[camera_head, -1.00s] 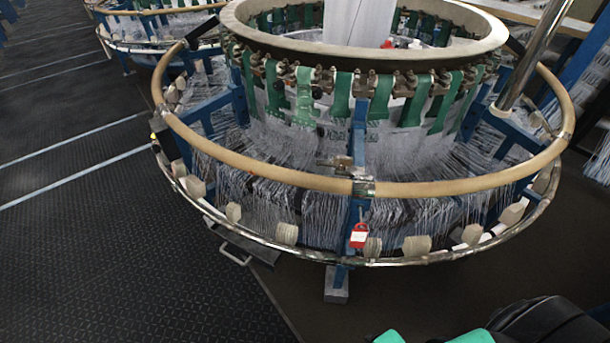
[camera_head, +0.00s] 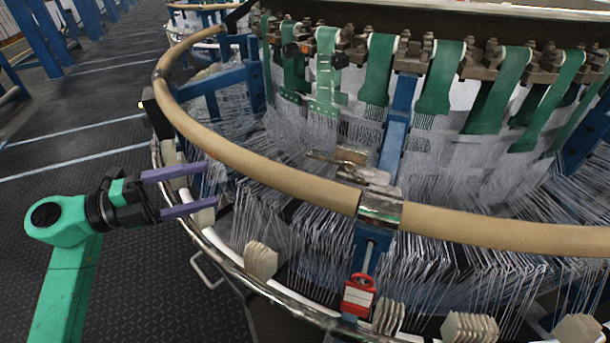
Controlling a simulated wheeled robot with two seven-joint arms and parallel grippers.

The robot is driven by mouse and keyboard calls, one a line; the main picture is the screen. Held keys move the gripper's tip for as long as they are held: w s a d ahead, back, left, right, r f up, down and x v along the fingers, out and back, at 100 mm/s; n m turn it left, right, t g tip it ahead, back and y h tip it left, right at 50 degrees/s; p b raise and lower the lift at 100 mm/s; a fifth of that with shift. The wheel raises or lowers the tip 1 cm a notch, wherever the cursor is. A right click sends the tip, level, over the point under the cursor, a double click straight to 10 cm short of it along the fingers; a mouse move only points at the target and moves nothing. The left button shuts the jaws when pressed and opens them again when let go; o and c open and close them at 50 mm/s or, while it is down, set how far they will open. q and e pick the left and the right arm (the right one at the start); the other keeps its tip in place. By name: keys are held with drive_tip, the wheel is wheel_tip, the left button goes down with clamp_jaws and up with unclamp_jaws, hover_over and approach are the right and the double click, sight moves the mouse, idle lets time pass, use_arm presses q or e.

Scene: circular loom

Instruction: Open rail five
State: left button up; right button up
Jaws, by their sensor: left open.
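The tan rail (camera_head: 262,177) curves around the front of the circular loom. A metal joint (camera_head: 380,207) joins two of its sections, and a metal latch-like piece (camera_head: 345,168) lies just behind it. I see no readable number, so I cannot tell which section is rail five. The rail looks closed at this joint. My left gripper (camera_head: 208,186) has two purple fingers, spread apart and empty. In the picture it is left of the rail, by the loom's left edge, with its tips over the lower chrome rim. Contact cannot be told. My right gripper is not in view.
A red lock-like tag (camera_head: 358,295) hangs on the blue post below the joint. A lower chrome rim (camera_head: 233,268) carries pale blocks (camera_head: 260,260). Dense threads fill the loom under green straps (camera_head: 378,70). Dark floor (camera_head: 60,130) is clear at the left.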

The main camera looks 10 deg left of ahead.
sight(247, 172)
use_arm(q)
drive_tip(key=x, duration=0.3)
drive_tip(key=p+x, duration=0.1)
drive_tip(key=x, duration=0.3)
drive_tip(key=p+x, duration=0.1)
drive_tip(key=x, duration=0.3)
drive_tip(key=shift+w+d+r, duration=0.1)
drive_tip(key=shift+w+r, duration=0.2)
drive_tip(key=shift+w+d+f, duration=0.1)
drive_tip(key=shift+w+d, duration=0.2)
drive_tip(key=shift+d, duration=0.25)
clamp_jaws()
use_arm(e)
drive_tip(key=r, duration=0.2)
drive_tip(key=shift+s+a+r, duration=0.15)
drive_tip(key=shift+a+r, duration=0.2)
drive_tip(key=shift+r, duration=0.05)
